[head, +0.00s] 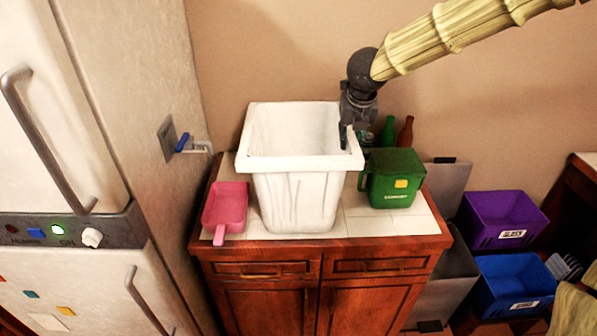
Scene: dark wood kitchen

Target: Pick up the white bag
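A white, bag-like open-topped container (296,195) with a wide rim and creased sides stands upright on the counter in the head view. It is the only white thing of that kind I see, and its inside looks empty. My gripper (355,142) points down at the container's right rear rim. One dark finger overlaps the inner side of the rim, and the other side of the gripper is to the right of it. The fingers look apart. I cannot tell whether they touch the rim.
A pink scoop (225,208) lies left of the container. A green bin (394,178) stands close on its right, with a green bottle (388,131) and a brown bottle (406,132) behind. A fridge (95,120) bounds the left. Purple (503,220) and blue (514,284) crates are lower right.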

